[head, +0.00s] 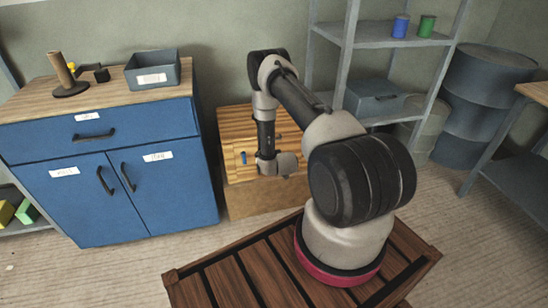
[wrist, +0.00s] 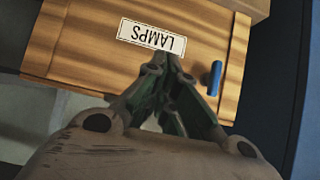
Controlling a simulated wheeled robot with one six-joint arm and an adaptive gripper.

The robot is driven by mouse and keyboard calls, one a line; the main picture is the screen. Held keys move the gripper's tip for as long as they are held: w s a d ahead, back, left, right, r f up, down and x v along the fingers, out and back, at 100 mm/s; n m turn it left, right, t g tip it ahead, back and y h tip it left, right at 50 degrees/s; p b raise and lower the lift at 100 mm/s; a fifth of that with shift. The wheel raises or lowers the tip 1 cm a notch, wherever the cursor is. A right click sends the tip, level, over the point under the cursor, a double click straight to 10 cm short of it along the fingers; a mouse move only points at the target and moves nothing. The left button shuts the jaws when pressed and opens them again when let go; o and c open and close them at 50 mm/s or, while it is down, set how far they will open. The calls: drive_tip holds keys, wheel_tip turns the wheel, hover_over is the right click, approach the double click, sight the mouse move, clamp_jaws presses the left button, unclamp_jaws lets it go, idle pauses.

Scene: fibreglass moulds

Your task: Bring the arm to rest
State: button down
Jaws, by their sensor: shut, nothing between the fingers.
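My arm stands on a dark slatted wooden deck (head: 236,282) and reaches back toward a wooden box. Its wrist hangs low in front of the box in the head view, where the fingers cannot be made out. In the wrist view my gripper (wrist: 172,62) is shut, with its fingertips together and nothing between them. The tips appear just by a white label reading LAMPS (wrist: 151,36), which looks upside down. Whether they touch the wood cannot be told.
The wooden box (head: 262,200) has a small blue handle (wrist: 215,77). A blue cabinet (head: 105,180) stands left, with a grey bin (head: 152,72) on top. A metal shelf (head: 385,38) and dark drums (head: 478,105) stand right. Open floor (head: 120,270) lies at front left.

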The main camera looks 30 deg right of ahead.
drive_tip(key=s+a+f+g+y, duration=0.25)
drive_tip(key=s+f+g, duration=0.25)
drive_tip(key=s+f, duration=0.45)
drive_tip(key=s+a+r+g, duration=0.2)
drive_tip(key=s+r+g, duration=0.1)
drive_tip(key=s+r, duration=0.3)
drive_tip(key=s+a+r+n, duration=0.1)
drive_tip(key=s+a+r, duration=0.2)
drive_tip(key=s+r, duration=0.5)
drive_tip(key=s+a+r+n+t, duration=0.1)
drive_tip(key=s+r, duration=0.8)
drive_tip(key=r, duration=2.3)
drive_tip(key=s+a+r+n+t, duration=0.1)
drive_tip(key=s+a+r, duration=0.4)
drive_tip(key=r, duration=1.5)
drive_tip(key=s, duration=0.3)
drive_tip(key=shift+s+a+r, duration=0.2)
drive_tip(key=shift+s, duration=0.15)
drive_tip(key=shift+y, duration=0.25)
